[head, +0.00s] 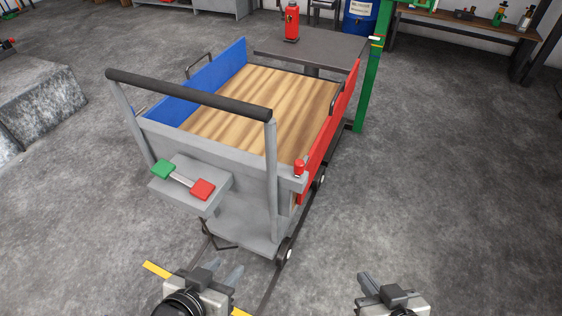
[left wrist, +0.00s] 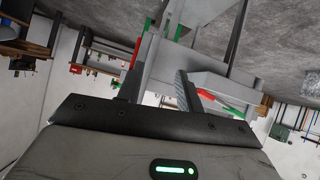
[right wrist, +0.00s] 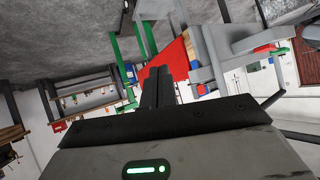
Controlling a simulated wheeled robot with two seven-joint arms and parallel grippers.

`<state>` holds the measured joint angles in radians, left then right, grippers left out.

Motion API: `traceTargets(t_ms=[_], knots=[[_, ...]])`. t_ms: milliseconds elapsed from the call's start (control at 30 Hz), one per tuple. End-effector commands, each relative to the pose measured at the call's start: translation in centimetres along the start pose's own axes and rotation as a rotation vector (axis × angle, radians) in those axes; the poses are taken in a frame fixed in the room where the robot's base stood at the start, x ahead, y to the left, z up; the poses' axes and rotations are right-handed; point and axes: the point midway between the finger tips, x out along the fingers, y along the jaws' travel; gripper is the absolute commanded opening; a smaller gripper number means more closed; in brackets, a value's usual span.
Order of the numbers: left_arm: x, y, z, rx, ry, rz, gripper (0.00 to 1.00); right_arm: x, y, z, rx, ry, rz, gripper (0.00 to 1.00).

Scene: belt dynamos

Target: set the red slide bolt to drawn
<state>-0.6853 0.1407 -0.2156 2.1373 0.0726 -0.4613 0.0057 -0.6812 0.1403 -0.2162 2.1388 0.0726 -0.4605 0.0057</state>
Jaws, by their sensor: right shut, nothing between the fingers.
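A red upright knob (head: 299,168), which looks like the red slide bolt, stands at the cart's near right corner, beside the end of the red side panel (head: 325,140). Whether it is drawn cannot be told. My left gripper (head: 223,272) is open and empty, low in front of the cart's near end; its spread fingers also show in the left wrist view (left wrist: 158,70). My right gripper (head: 364,278) is shut and empty, to the right of the cart and apart from the knob; its closed fingers show in the right wrist view (right wrist: 158,72).
The cart has a dark push handle (head: 190,95) on two posts and a blue side panel (head: 215,72). A green post (head: 369,90) stands behind right. Floor on the right is clear.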

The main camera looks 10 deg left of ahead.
Motion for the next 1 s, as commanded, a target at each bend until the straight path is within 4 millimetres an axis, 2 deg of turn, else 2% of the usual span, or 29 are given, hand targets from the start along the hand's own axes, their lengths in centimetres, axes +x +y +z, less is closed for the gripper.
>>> traceTargets(t_ms=[267, 367, 467, 533, 700, 800, 900, 1000], knots=[[0.2, 0.0, -0.1, 0.000, 0.007, 0.000, 0.36, 0.1, 0.0, 0.3, 0.013, -0.002, -0.003, 0.00], [1.0, -0.1, 0.9, -0.001, 0.010, 0.002, 0.36, 2.1, -0.2, -0.7, 0.106, 0.052, -0.053, 0.00], [2.3, -0.2, 2.7, -0.006, 0.009, 0.008, 0.36, 5.5, -0.8, -3.0, 0.321, 0.139, -0.172, 0.00], [3.2, -0.2, 3.8, -0.010, 0.016, 0.015, 0.36, 7.9, -1.0, -5.3, 0.512, 0.187, -0.284, 0.00], [4.7, 0.2, 5.4, -0.016, 0.031, 0.036, 0.36, 11.4, -0.6, -10.7, 0.949, 0.199, -0.535, 0.00], [5.1, 0.5, 5.9, -0.019, 0.036, 0.051, 0.36, 12.3, 0.1, -13.1, 1.133, 0.173, -0.631, 0.00], [5.1, 0.7, 5.8, -0.017, 0.041, 0.060, 0.36, 12.5, 0.4, -14.7, 1.242, 0.152, -0.686, 0.00], [5.0, 0.7, 5.6, -0.013, 0.046, 0.061, 0.36, 12.5, 0.6, -15.3, 1.286, 0.140, -0.704, 0.00]])
